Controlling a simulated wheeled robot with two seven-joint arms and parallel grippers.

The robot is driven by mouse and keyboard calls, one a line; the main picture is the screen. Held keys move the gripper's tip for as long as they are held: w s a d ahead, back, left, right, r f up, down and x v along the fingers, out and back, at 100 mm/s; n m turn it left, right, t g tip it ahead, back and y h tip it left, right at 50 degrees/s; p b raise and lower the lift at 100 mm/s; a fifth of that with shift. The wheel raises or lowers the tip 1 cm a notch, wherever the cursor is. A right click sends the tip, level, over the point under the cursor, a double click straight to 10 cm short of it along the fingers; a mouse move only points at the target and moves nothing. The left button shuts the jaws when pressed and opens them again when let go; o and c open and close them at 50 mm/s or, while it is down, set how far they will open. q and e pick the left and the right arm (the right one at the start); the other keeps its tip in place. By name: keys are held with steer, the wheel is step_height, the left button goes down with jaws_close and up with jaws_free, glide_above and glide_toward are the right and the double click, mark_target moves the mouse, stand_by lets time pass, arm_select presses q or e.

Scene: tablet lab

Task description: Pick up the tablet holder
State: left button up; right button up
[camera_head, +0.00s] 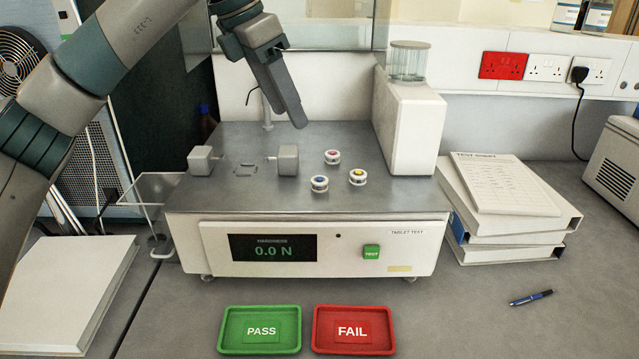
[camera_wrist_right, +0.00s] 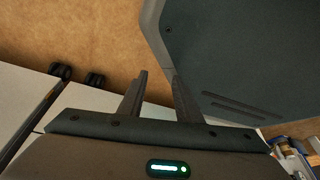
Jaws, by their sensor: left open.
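Three small round white tablet holders stand on the grey top of the tester: one with a red centre (camera_head: 332,157), one with a blue centre (camera_head: 319,184) and one with a yellow centre (camera_head: 357,177). My left gripper (camera_head: 297,120) points down above the tester top, behind and left of the holders in the head view, apart from them. It is seen side-on, its fingers overlapping, and it is open with no holder visible in it. My right gripper (camera_wrist_right: 159,76) shows only in the right wrist view, its fingers apart with nothing between them.
The hardness tester (camera_head: 215,245) has two grey jaw blocks (camera_head: 288,160) on top and a white tower (camera_head: 412,125) at right. A green PASS tray (camera_head: 230,345) and red FAIL tray (camera_head: 325,346) lie in front. Binders (camera_head: 520,225) and a pen (camera_head: 531,297) lie right.

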arm_select(q)
steer(key=p, duration=0.2)
glide_toward(317, 179)
steer(key=shift+d+f+p, duration=0.7)
steer(key=shift+f+p, duration=0.2)
steer(key=shift+f, duration=0.1)
steer(key=shift+d+f, duration=0.15)
steer(key=shift+f, duration=0.35)
arm_select(e)
steer(key=s+d+r+g, duration=0.1)
steer(key=s+d+g, duration=0.1)
steer(key=s, duration=0.7)
steer(key=shift+s+d+g+h, duration=0.3)
steer(key=shift+d+g+h, duration=0.1)
steer(key=shift+d, duration=0.5)
steer(key=shift+r, duration=0.1)
arm_select(q)
steer(key=shift+w+d+f+p, duration=0.1)
steer(key=shift+w+f+p, duration=0.25)
steer(key=shift+f+p, duration=0.4)
steer(key=p+x, duration=0.2)
steer(key=shift+w+f, duration=0.2)
steer(key=shift+f, duration=0.15)
steer(key=shift+w+d+f, duration=0.1)
steer(key=shift+d+f, duration=0.05)
steer(key=shift+f, duration=0.3)
arm_select(e)
step_height(317, 179, up, 3)
steer(key=shift+r, duration=0.15)
